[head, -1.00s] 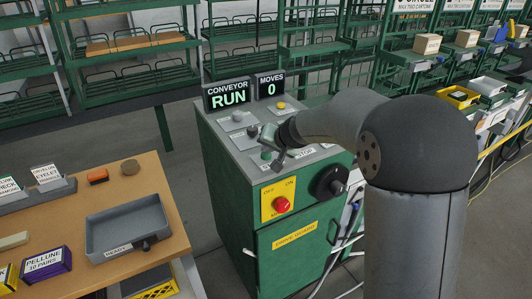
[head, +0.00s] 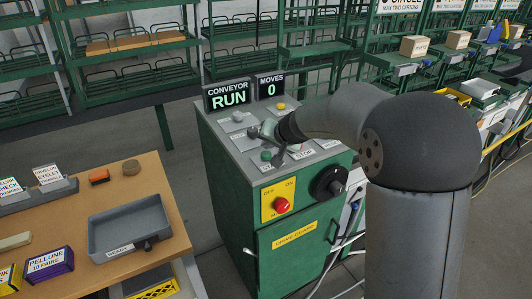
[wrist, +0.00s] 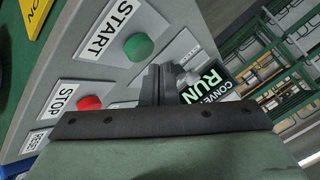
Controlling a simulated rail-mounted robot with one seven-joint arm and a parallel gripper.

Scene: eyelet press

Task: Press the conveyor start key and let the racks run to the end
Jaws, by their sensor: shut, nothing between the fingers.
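The green START key (head: 266,156) is on the top panel of the green console (head: 213,150). It shows beside its START label in the wrist view (wrist: 138,47). The red STOP key (wrist: 90,102) sits next to it. The conveyor display (head: 228,97) reads RUN, and the moves display (head: 270,86) reads 0. My gripper is shut and empty above the panel; its closed fingers (wrist: 158,85) show beside the START key and apart from it in the wrist view. Cartons (head: 414,46) stand on the green racks (head: 345,85) at the back right.
A red knob (head: 282,205) on a yellow plate and a black rotary handle (head: 328,183) are on the console front. A wooden bench (head: 165,215) with a grey tray (head: 95,238) stands at the left. White cables hang at the console's right side.

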